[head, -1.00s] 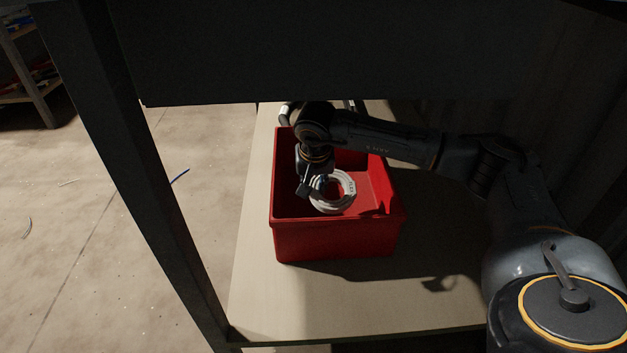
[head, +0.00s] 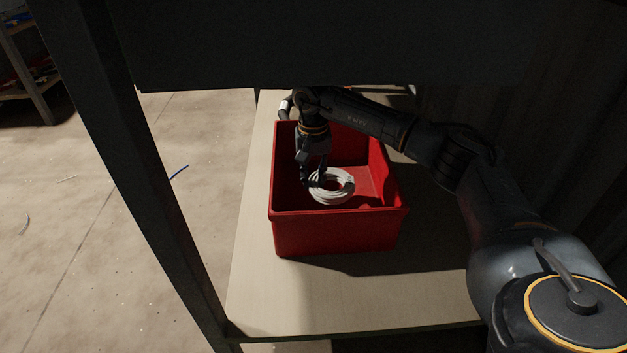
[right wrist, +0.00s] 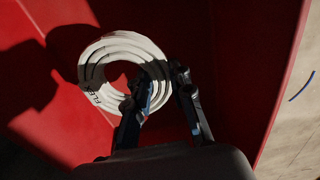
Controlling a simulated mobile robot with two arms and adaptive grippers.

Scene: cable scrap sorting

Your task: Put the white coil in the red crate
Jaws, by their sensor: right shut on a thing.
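The white coil (head: 336,199) is a ring of cable inside the red crate (head: 335,234), near its front left part. In the right wrist view the coil (right wrist: 97,78) shows dark lettering on its side, with the red crate floor behind it. My right gripper (head: 316,181) reaches down into the crate from above. Its fingers (right wrist: 161,78) are shut on the right side of the coil's ring, one on each side of the strands. I cannot tell whether the coil touches the crate floor. My left gripper is not in view.
The crate stands on a pale shelf board (head: 262,300), bare in front of it. A dark upright post (head: 150,190) stands left, and a dark panel (head: 270,45) hangs above. A blue cable scrap (head: 180,172) lies on the floor beyond the post.

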